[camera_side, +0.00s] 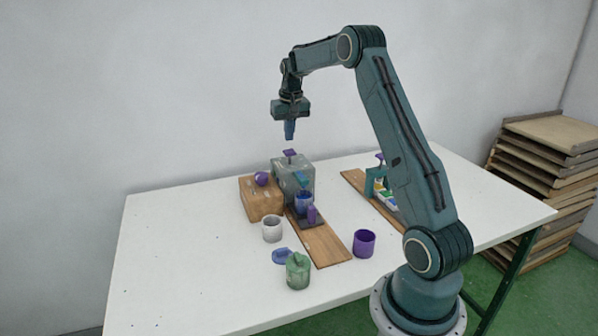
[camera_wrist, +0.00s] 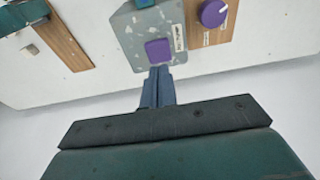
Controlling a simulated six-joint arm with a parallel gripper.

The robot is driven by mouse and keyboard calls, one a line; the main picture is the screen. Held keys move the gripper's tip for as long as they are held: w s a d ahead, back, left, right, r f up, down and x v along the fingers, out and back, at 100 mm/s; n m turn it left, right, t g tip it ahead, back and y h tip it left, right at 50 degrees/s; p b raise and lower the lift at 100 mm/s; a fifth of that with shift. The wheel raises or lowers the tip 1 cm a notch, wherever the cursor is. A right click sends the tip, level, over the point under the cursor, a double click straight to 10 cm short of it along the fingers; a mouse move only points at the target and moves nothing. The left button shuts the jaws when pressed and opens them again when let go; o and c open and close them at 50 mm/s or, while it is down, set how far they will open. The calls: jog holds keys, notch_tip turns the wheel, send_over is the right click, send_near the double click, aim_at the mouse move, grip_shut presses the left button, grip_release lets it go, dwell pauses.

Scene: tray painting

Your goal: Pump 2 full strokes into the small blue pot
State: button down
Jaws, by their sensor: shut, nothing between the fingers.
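The small blue pot (camera_side: 304,204) stands under the teal spout (camera_side: 302,179) of a speckled grey dispenser box (camera_side: 293,176). A purple pad (camera_side: 290,153) sits on top of that box and also shows in the wrist view (camera_wrist: 159,50). My gripper (camera_side: 289,137) is shut and empty, pointing down a little above the purple pad with a gap between them. In the wrist view the closed fingertips (camera_wrist: 159,70) appear just below the pad. The pot's inside is too small to read, and the pot is out of sight in the wrist view.
A wooden box (camera_side: 262,203) with a purple knob (camera_side: 261,179) stands left of the dispenser. A white cup (camera_side: 272,230), blue lid (camera_side: 282,256), green pot (camera_side: 298,272) and purple cup (camera_side: 364,244) stand in front. A wooden board (camera_side: 325,245) runs forward. The table's left side is clear.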

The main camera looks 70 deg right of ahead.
aim_at(288, 152)
jog(key=shift+r, duration=1.5)
jog(key=s+a+r+n+t, duration=0.1)
jog(key=s+a+r, duration=0.25)
jog(key=a, duration=0.45)
jog(key=s+a+r+n, duration=0.2)
jog(key=a+r, duration=0.2)
jog(key=a, duration=0.4)
jog(key=s+a+r+n+t, duration=0.15)
jog(key=a+r, duration=0.25)
jog(key=a, duration=0.4)
jog(key=s+a+f+n+t, duration=0.1)
jog(key=s+a+f+n, duration=0.1)
jog(key=s+a, duration=0.5)
jog(key=s+a+f+n+t+y, duration=0.1)
jog(key=s+a, duration=0.5)
jog(key=s, duration=0.6)
jog(key=shift+s+a+f+n, duration=0.15)
jog(key=shift+a+f+n, duration=0.2)
jog(key=shift+f+n, duration=0.5)
